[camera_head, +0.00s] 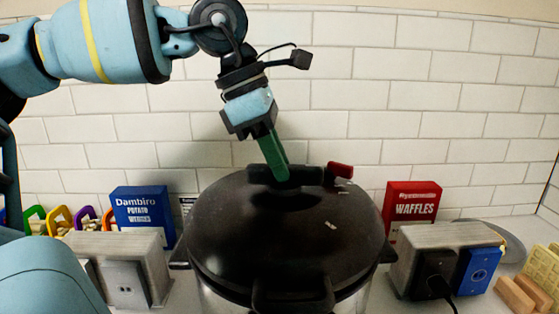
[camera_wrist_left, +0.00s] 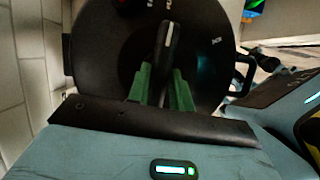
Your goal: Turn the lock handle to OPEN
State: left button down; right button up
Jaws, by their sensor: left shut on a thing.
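A large pot with a domed black lid (camera_head: 270,235) stands in the middle of the counter. The black lock handle (camera_head: 308,175) sits on top of the lid. In the left wrist view the lock handle (camera_wrist_left: 171,38) shows as a bar with a white line. My left gripper (camera_head: 277,168) reaches down from above with green fingers. In the left wrist view the fingers (camera_wrist_left: 163,88) lie on either side of the handle, shut on it. Small white markings on the lid are too small to read. My right gripper is not in view.
A red part (camera_head: 340,170) sticks up at the lid's back right. A blue potato wedges box (camera_head: 143,213) and a red waffles box (camera_head: 411,206) stand behind. Grey outlet blocks (camera_head: 115,245) (camera_head: 440,237) flank the pot. A tiled wall (camera_head: 420,100) closes the back.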

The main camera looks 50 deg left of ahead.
pick_arm(q)
jog(key=shift+n, duration=0.5)
jog(key=c, duration=1.2)
grip_release()
jog(key=shift+c, duration=0.2)
jog(key=shift+r, duration=0.15)
jog(key=v, duration=0.7)
jog(key=shift+s+d+r, duration=0.1)
jog(key=shift+s+r, duration=0.1)
jog(key=shift+r, duration=0.1)
